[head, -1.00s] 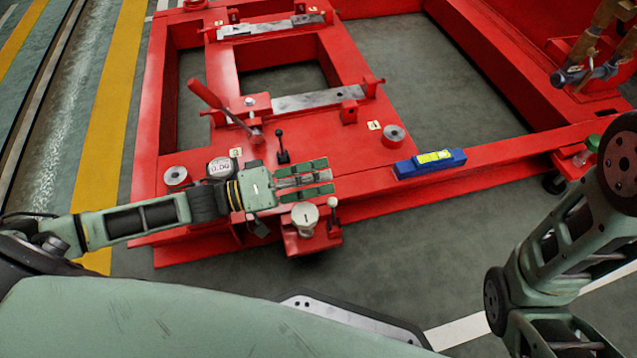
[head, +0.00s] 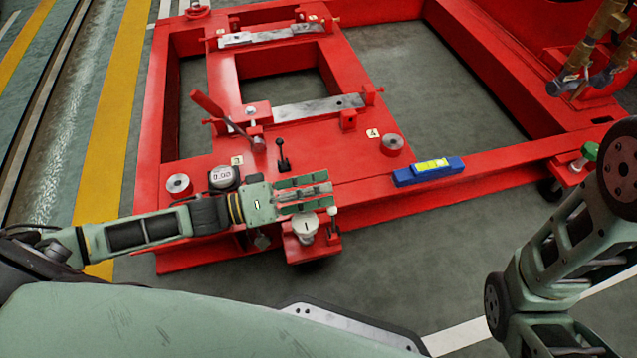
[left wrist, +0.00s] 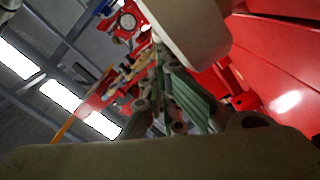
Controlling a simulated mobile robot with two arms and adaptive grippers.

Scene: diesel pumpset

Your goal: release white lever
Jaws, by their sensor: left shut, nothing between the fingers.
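The small white-tipped lever (head: 332,212) stands on a red bracket at the front edge of the red frame, in the head view. My left gripper (head: 325,193) is shut and empty. In the picture its green fingers point right, just above the lever's white tip. I cannot tell whether they touch it. The fingers also show in the left wrist view (left wrist: 185,100), where I cannot make out the lever. My right arm (head: 560,240) enters at the right, but its gripper is out of view.
A white slotted cap (head: 304,225) is beside the lever. A blue level (head: 428,171) lies on the red frame to the right.

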